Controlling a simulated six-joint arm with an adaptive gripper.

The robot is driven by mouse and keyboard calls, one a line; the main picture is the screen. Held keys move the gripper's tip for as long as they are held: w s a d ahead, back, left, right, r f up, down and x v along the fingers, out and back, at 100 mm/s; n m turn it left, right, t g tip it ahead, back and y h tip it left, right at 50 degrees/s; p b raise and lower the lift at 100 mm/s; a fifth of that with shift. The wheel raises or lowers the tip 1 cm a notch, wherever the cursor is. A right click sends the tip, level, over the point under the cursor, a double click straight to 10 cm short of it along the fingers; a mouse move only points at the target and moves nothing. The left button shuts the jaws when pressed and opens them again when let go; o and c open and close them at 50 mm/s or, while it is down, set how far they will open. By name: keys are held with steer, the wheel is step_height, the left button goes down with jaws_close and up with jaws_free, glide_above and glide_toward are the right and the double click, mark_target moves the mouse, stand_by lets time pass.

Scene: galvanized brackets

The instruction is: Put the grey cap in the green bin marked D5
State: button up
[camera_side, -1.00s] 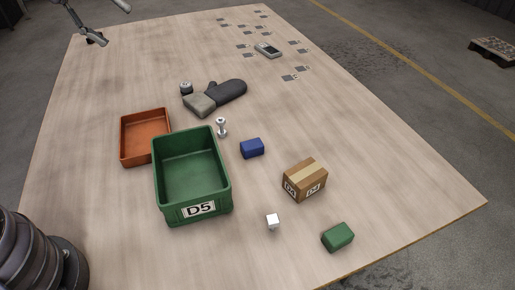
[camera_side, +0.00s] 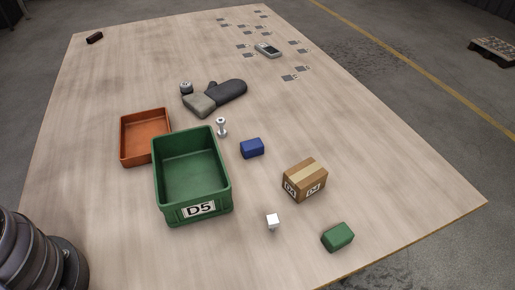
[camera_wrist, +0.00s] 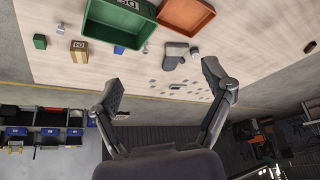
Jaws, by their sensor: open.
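A small dark grey round piece (camera_side: 186,88), which looks like the grey cap, stands on the table beside the dark glove in the side view. It also shows small in the wrist view (camera_wrist: 194,51). The green bin (camera_side: 198,209), labelled D5, stands on the near left of the table and looks empty. Part of the bin shows at the top of the wrist view (camera_wrist: 120,38). My gripper (camera_wrist: 162,76) is open and empty, its fingers spread wide in the wrist view, apart from the table objects. It is outside the side view.
An orange tray (camera_side: 123,143) stands beside the bin. A grey-and-black glove (camera_side: 228,92), bolt (camera_side: 221,127), blue block (camera_side: 252,148), cardboard box (camera_side: 305,180), white-topped piece (camera_side: 273,221) and green block (camera_side: 338,237) lie around. A handheld device (camera_side: 267,50) and several flat brackets lie far back.

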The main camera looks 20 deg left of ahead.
mark_target(181, 86)
steer(key=w+d+f+n+h, duration=0.25)
steer(key=w+n+h, duration=0.35)
steer(key=w, duration=0.7)
steer(key=w+d+f+n+h, duration=0.2)
steer(key=w+d+n+h, duration=0.15)
steer(key=w+n, duration=0.7)
steer(key=w+a+f+n+t, duration=0.2)
steer(key=w+a+f+n, duration=0.1)
steer(key=w+f, duration=0.3)
steer(key=w+a+f+n+t, duration=0.25)
steer(key=w+f, duration=0.25)
steer(key=w, duration=0.4)
steer(key=w+a+f+n+t+y, duration=0.1)
steer(key=a+f+n+y, duration=0.1)
steer(key=a+f+n, duration=0.2)
steer(key=w+a+f+n+t+y, duration=0.1)
steer(key=a+f+n, duration=0.3)
steer(key=f, duration=0.5)
steer(key=w+a+f+n+t+y, duration=0.1)
steer(key=w+a+f+n+y, duration=0.1)
steer(key=a+f, duration=0.4)
steer(key=shift+w+f+n+y, duration=0.15)
steer(key=shift+n+y, duration=0.25)
steer(key=shift+n, duration=0.2)
steer(key=shift+w+f+n+y, duration=0.15)
steer(key=shift+n+y, duration=0.2)
steer(key=shift+n, duration=0.25)
steer(key=x, duration=0.7)
steer(key=shift+w, duration=0.1)
steer(key=shift+x, duration=3.05)
